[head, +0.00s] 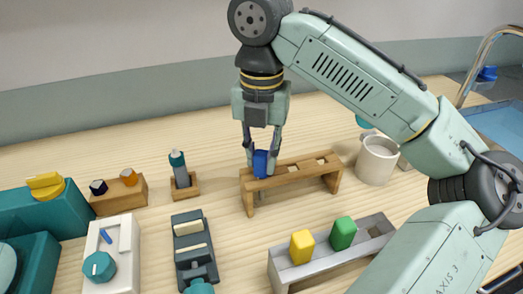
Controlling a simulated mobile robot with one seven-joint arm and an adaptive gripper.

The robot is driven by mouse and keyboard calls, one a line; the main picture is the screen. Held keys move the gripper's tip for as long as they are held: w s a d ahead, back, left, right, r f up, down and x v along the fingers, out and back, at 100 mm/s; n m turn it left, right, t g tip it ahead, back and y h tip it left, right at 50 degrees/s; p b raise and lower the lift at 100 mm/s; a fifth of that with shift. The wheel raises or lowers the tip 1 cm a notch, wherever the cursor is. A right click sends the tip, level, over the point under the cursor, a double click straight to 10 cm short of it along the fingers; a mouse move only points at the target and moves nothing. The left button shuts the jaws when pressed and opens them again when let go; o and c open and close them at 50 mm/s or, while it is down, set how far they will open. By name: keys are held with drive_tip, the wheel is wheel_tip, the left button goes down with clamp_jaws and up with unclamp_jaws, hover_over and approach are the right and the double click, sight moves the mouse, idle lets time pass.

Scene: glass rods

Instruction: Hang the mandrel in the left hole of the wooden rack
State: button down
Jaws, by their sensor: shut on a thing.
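The wooden rack (287,172) stands mid-table like a small bench, with a top board on two end legs. Open square holes show in the middle and right of its top. My gripper (260,160) points down over the rack's left end. It is shut on a blue block-shaped head (262,164), which appears to be the top of the mandrel. The blue head is at the left hole, at about the height of the board. The left hole is covered by it, and any shaft below is hidden. I cannot tell whether the head rests on the board.
A grey metal rack (281,270) with a yellow block (302,246) and a green block (342,233) stands in front. A white mug (376,160) is close on the right. A teal-capped tool in a wooden holder (185,188) stands left. Several devices crowd the left side.

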idle(0.3)
drive_tip(key=c, duration=1.3)
unclamp_jaws()
